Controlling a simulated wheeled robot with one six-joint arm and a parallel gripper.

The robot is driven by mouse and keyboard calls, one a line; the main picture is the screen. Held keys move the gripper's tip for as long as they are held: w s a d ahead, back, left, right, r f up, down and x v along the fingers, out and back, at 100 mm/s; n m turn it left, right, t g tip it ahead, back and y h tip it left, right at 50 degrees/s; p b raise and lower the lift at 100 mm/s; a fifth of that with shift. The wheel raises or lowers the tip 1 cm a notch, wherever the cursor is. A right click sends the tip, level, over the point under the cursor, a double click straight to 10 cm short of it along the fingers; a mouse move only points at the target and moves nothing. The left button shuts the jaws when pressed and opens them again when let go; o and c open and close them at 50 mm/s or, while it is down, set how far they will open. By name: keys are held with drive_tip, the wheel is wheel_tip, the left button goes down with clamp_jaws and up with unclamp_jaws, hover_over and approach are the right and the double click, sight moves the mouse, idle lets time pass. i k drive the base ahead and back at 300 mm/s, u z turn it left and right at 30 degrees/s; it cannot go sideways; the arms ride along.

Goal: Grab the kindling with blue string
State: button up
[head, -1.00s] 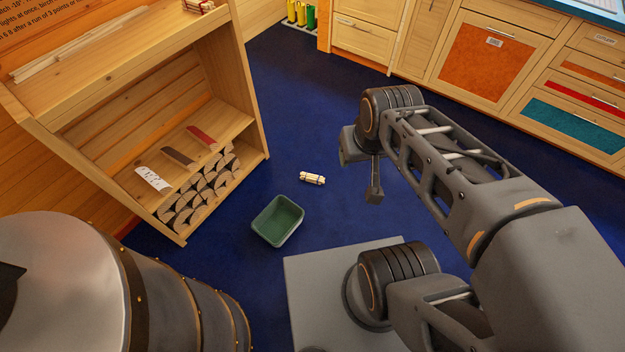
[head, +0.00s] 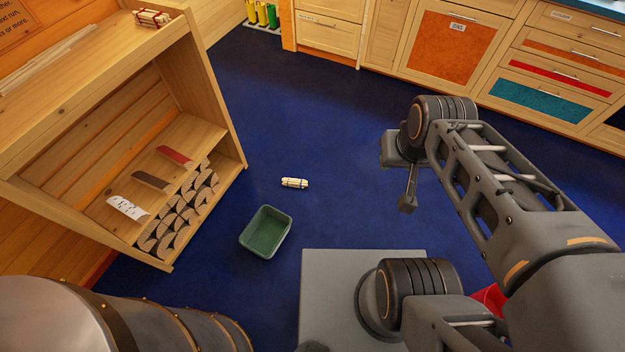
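A small bundle of pale kindling sticks (head: 294,183) lies on the blue floor in the head view, between the shelf unit and my arm. It has a dark band near its right end; the band's colour is too small to tell. A second bundle of sticks (head: 152,18) with reddish ties sits on top of the shelf unit. My gripper (head: 408,202) hangs above the floor to the right of the floor bundle, apart from it. Its fingers are seen edge-on, so their opening does not show.
A green bin (head: 266,232) stands on the floor below the bundle in the picture. The wooden shelf unit (head: 225,130) with split logs is at left, a metal barrel-like body (head: 60,315) at lower left, and cabinets (head: 455,50) at the back. Floor beyond the bundle is clear.

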sight(301, 182)
drive_tip(key=z, duration=0.2)
drive_tip(key=i, duration=4.3)
drive_tip(key=z, duration=3.95)
drive_tip(key=k, duration=2.6)
drive_tip(key=z, duration=1.45)
drive_tip(key=i, duration=0.7)
drive_tip(key=z, duration=0.05)
